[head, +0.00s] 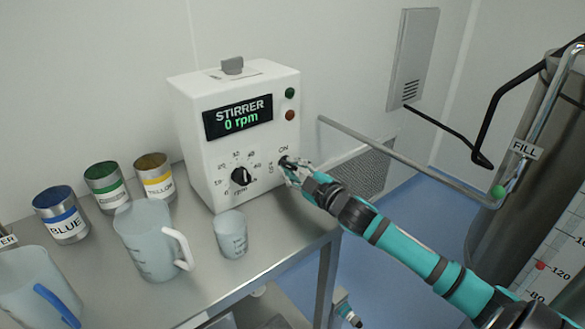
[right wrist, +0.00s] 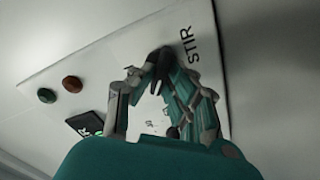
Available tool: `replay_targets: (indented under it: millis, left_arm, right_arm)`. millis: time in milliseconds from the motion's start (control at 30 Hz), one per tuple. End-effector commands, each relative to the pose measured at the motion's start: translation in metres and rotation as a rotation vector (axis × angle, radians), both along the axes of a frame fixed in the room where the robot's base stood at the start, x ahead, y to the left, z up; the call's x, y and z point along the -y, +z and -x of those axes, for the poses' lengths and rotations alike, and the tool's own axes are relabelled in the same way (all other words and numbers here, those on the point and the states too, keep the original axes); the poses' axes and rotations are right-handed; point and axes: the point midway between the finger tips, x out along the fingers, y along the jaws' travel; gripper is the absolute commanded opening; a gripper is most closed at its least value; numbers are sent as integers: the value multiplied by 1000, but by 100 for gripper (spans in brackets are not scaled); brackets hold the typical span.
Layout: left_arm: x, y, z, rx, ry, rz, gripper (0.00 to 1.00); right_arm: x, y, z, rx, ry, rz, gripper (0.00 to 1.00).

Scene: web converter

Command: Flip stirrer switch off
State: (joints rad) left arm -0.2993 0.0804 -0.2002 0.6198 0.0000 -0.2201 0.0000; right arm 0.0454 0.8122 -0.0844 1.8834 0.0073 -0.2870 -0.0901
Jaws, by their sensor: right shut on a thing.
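The stirrer box (head: 213,150) is white and stands on the metal table. Its display (head: 238,117) reads "STIRRER 0 rpm". The small dark stirrer switch (head: 283,160) is at the front's lower right, just under the "ON" label, and is partly hidden by my fingers. My right gripper (head: 289,168) is at the switch, shut on it. In the right wrist view, the fingertips (right wrist: 150,72) are around a dark piece that looks like the switch (right wrist: 162,58). Which way the switch is tipped I cannot tell.
A black dial (head: 240,176) is left of the switch. A small beaker (head: 231,234), a jug (head: 148,241) and paint cans, including the yellow one (head: 154,175), stand on the table. A metal pipe (head: 400,157) runs behind my right arm to a large tank (head: 535,180).

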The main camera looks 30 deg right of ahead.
Motion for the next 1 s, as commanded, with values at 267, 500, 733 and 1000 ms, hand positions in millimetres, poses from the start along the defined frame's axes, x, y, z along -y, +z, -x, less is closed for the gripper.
replay_targets:
  millis: [267, 500, 733, 1000]
  left_arm:
    - [1, 10, 0, -1, 0, 1, 40]
    - [1, 18, 1, -1, 0, 1, 40]
    - [1, 22, 1, -1, 0, 1, 40]
    - [1, 25, 1, -1, 1, 1, 40]
  right_arm:
    - [-1, 1, 0, 13, 2, 176, 0]
    - [-1, -1, 0, 28, 1, 375, 0]
    - [-2, -2, 0, 41, 2, 535, 0]
    - [-2, -3, 0, 50, 2, 652, 0]
